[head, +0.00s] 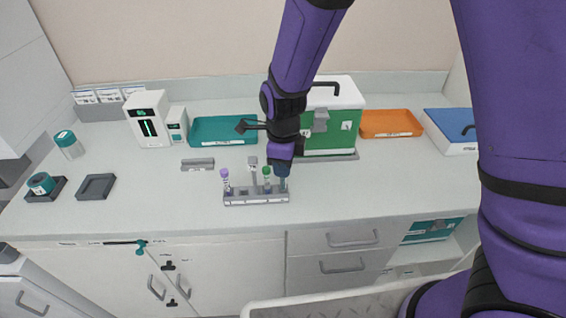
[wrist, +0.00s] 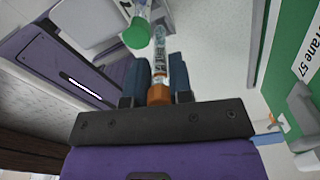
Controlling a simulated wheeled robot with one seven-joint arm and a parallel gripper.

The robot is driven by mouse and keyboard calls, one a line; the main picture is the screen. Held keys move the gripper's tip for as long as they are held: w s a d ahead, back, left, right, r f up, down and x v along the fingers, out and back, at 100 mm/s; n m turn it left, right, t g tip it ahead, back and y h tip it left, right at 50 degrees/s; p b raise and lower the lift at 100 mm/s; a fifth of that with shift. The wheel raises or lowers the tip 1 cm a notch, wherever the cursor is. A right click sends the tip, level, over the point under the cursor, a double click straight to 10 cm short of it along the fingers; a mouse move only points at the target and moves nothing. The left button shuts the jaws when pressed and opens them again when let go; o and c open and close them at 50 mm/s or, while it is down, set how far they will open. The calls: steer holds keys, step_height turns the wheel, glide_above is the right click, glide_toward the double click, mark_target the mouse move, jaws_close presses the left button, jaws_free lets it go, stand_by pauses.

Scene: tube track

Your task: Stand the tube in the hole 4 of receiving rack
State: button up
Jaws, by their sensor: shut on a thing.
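My gripper (head: 283,183) is at the right end of the grey rack (head: 256,200). In the wrist view my gripper (wrist: 158,75) is shut on a clear tube with an orange cap (wrist: 160,94), held between the dark fingers. In the head view the fingers hide most of this tube, and I cannot tell whether its lower end is inside a hole. A green-capped tube (head: 267,174) stands in the rack just left of the fingers; its cap shows in the wrist view (wrist: 136,33). A purple-capped tube (head: 225,176) stands at the rack's left end. Hole numbers are not readable.
Behind the rack are a small grey block (head: 198,164), a teal tray (head: 222,131), a green box (head: 335,140) and an orange tray (head: 390,124). A teal-lidded jar (head: 66,143) and dark square holder (head: 96,187) stand left. The counter right of the rack is clear.

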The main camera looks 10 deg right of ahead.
steer(key=shift+f, duration=1)
stand_by(0.3)
steer(key=o, duration=0.8)
step_height(320, 180, up, 11)
steer(key=shift+f, duration=0.1)
stand_by(0.5)
stand_by(0.5)
